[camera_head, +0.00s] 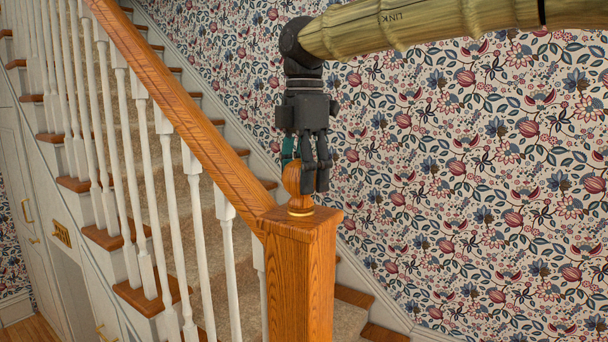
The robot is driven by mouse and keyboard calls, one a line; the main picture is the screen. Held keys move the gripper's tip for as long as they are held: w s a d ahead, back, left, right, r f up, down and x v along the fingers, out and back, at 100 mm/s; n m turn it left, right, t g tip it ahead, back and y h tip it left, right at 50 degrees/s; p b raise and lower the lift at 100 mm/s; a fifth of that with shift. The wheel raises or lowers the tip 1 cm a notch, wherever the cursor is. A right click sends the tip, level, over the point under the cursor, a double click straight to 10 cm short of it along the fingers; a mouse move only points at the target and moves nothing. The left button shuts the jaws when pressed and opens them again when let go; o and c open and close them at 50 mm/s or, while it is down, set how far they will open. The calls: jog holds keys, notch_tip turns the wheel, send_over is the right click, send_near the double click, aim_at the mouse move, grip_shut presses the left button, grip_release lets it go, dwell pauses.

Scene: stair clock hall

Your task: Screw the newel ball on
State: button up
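The newel ball (296,182) is a turned brown wooden finial with a gold-coloured collar at its foot. It stands about upright over the flat top of the square oak newel post (301,268), at the lower end of the handrail. I cannot tell whether its collar is fully seated. My dark gripper (308,172) points down from above, its fingers around the ball. Black fingers overlap the ball's right side, and a teal-marked part shows at its upper left. The contact faces are hidden, so I cannot tell whether the fingers press on the ball.
The wooden handrail (182,98) slopes down from the upper left to the post, with white balusters (152,185) below it. Carpeted stairs (205,215) lie behind. Floral wallpaper (480,190) covers the wall behind and right. Open space lies right of the post.

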jog(key=o, duration=0.4)
jog(key=shift+r, duration=0.1)
